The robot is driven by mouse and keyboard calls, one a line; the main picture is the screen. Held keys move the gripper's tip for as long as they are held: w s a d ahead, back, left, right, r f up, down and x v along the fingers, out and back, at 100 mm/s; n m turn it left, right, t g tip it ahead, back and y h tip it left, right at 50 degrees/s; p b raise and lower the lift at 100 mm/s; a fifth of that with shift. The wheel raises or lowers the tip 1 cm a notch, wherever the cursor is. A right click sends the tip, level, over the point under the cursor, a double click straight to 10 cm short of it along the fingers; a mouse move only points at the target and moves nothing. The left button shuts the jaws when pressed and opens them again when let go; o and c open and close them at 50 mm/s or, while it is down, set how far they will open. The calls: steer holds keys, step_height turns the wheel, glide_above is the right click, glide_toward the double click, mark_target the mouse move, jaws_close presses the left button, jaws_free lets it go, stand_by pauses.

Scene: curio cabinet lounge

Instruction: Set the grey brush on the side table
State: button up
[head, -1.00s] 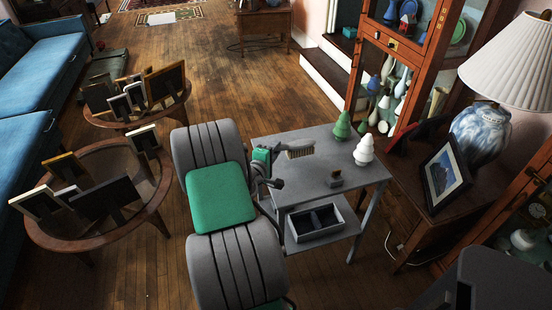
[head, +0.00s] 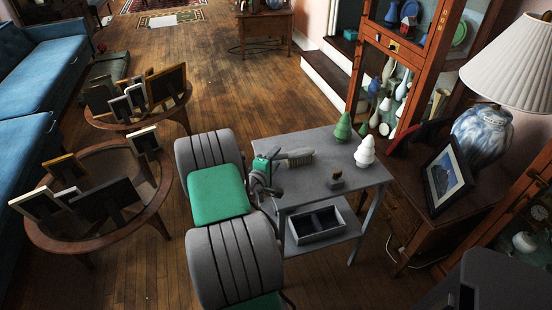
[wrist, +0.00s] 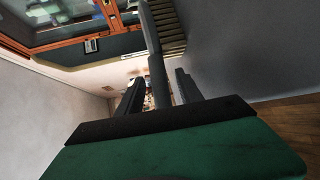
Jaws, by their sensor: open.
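The grey brush (head: 301,157) lies at the back left of the grey side table (head: 312,188), its pale bristles showing along one side. It appears to rest on the tabletop. My gripper (head: 277,162), with a green body, is at the table's left edge by the handle end. In the wrist view the brush handle (wrist: 156,62) runs between the two dark fingers of my gripper (wrist: 158,85). The fingers stand open, with a gap visible on each side of the handle. The bristles (wrist: 170,28) show beyond the fingertips.
A green tree ornament (head: 342,127), a white tree ornament (head: 364,152) and a small dark block (head: 337,182) stand on the tabletop. A divided grey box (head: 316,224) sits on the lower shelf. A picture frame (head: 446,176) and lamp stand to the right.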

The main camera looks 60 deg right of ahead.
steer(key=shift+r, duration=0.15)
steer(key=w+a+r+m+y, duration=0.1)
steer(key=w+a+m+y, duration=0.15)
steer(key=a, duration=0.85)
steer(key=w+a+r+m+t+y, duration=0.1)
steer(key=w+a+r+y, duration=0.2)
steer(key=a, duration=0.9)
steer(key=w+a+m+y, duration=0.1)
steer(key=w+a+y, duration=0.25)
steer(key=a, duration=0.75)
steer(key=s+a+r+n+y, duration=0.1)
steer(key=s+a+r+y, duration=0.2)
steer(key=a, duration=0.7)
steer(key=s+a+r+n+y, duration=0.2)
steer(key=s+a+r+y, duration=0.1)
steer(key=a, duration=0.7)
steer(key=shift+s+y, duration=0.4)
steer(key=shift+s, duration=0.05)
